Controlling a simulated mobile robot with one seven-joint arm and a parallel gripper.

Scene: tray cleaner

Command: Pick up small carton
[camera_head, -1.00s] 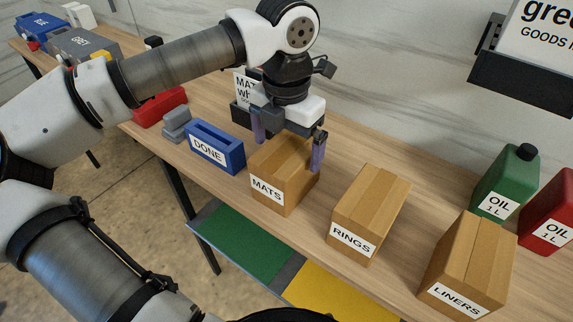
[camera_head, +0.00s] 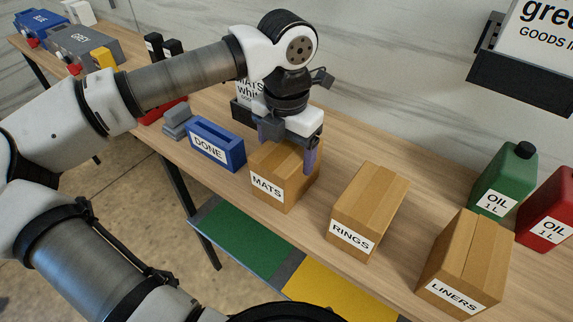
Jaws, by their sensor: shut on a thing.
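The small cartons on the table are brown boxes labelled MATS (camera_head: 276,190), RINGS (camera_head: 368,208) and LINERS (camera_head: 466,262). My gripper (camera_head: 287,160) is over the MATS carton, with its fingers straddling the carton's upper part. The right finger shows against the carton's right side; the left finger is largely hidden behind the carton's top left edge. The gripper is shut on the MATS carton. The carton is upright and appears to rest on the table; a small gap beneath it cannot be ruled out. RINGS and LINERS stand apart to its right.
A blue DONE holder (camera_head: 215,145) stands close on the left of the MATS carton. A sign stand (camera_head: 243,112) is behind my gripper. Green (camera_head: 503,180) and red (camera_head: 548,212) oil cans stand at the right. Bare table (camera_head: 325,190) lies between MATS and RINGS.

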